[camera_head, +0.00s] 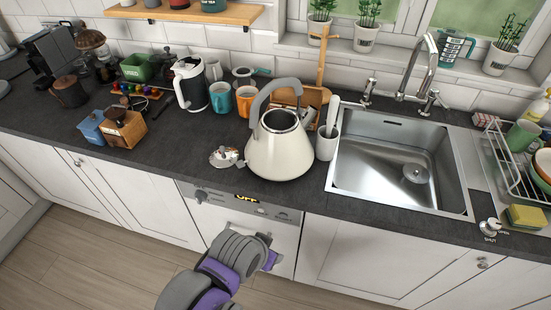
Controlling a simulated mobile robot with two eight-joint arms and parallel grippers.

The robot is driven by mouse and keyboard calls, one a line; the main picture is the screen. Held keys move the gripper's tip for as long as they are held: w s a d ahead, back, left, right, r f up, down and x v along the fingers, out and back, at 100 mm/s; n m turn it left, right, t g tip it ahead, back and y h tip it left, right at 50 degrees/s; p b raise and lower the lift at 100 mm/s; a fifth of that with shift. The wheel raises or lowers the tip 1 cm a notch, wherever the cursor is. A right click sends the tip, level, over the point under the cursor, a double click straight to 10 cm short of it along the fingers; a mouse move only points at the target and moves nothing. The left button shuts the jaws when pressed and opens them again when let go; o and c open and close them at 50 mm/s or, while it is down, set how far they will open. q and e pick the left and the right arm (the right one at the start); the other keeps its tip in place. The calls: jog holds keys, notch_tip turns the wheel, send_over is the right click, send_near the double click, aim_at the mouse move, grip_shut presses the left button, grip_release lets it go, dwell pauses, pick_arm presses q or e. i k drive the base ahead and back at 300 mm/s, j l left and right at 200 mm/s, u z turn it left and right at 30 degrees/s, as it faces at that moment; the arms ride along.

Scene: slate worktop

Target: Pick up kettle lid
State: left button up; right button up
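A cream kettle (278,153) with a grey handle stands on the worktop left of the sink, its top opening uncovered. The kettle lid (223,157), silvery with a small knob, lies on the worktop just left of the kettle, near the front edge. My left gripper (271,261), purple and grey, is in front of the dishwasher below the worktop, apart from the lid and kettle. Its fingers are mostly hidden by its own wrist, so I cannot tell whether it is open. My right gripper is not in view.
A white utensil pot (327,142) stands right of the kettle, beside the sink (395,160). Teal (220,97) and orange (246,100) mugs and a white jug kettle (190,84) stand behind the lid.

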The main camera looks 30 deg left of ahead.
aim_at(223, 157)
jog(key=j+u, duration=0.15)
jog(key=u, duration=1.3)
jog(key=k+j, duration=0.05)
